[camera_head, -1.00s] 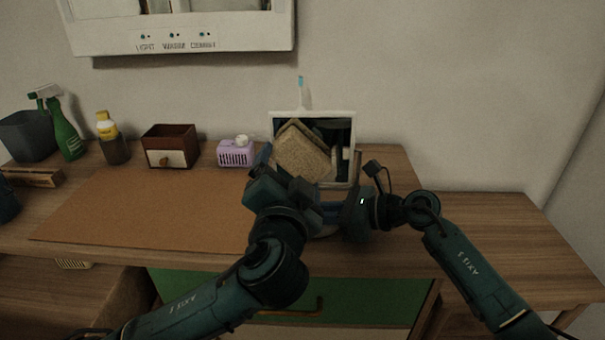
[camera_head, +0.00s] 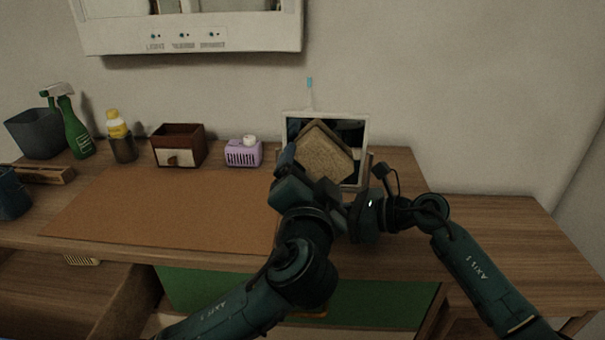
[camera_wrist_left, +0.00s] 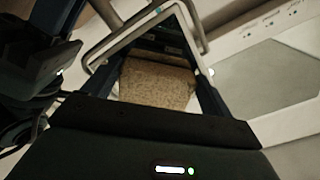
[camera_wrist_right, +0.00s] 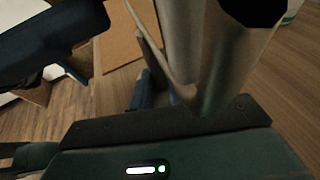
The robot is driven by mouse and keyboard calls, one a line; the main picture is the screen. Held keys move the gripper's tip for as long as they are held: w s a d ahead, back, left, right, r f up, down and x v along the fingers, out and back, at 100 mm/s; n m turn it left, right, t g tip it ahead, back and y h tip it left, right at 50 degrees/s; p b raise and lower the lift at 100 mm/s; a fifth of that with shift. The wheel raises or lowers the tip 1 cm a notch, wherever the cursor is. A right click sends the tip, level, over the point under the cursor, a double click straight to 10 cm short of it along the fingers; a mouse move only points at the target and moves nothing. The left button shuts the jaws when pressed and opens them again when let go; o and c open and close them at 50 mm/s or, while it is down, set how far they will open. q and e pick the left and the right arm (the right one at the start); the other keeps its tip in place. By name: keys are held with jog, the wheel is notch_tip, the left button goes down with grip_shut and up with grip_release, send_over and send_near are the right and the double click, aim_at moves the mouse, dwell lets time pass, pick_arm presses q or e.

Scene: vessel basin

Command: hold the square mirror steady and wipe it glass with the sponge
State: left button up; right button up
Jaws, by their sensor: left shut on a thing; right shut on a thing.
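The square mirror (camera_head: 363,140), with a white frame, stands upright near the back of the desk. A tan sponge (camera_head: 326,154) covers much of its glass in the head view. My left gripper (camera_head: 300,172) is shut on the sponge, which shows between its fingers in the left wrist view (camera_wrist_left: 156,84). I cannot tell whether the sponge touches the glass. My right gripper (camera_head: 364,190) is at the mirror's lower right and is shut on it. A pale part of the mirror (camera_wrist_right: 178,50) fills much of the right wrist view. The grip itself is partly hidden.
A purple basket (camera_head: 243,154), a brown drawer box (camera_head: 190,145), a yellow-capped bottle (camera_head: 118,126) and a green spray bottle (camera_head: 76,130) stand along the back left. A brown mat (camera_head: 160,210) lies clear in front. A white wall cabinet (camera_head: 240,38) hangs above.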

aim_at(338, 174)
pick_arm(q)
jog(key=shift+d, duration=2.15)
jog(key=a, duration=0.8)
jog(key=shift+a, duration=0.25)
jog(key=shift+s, duration=0.1)
jog(key=shift+s, duration=2.95)
jog(key=shift+s, duration=0.1)
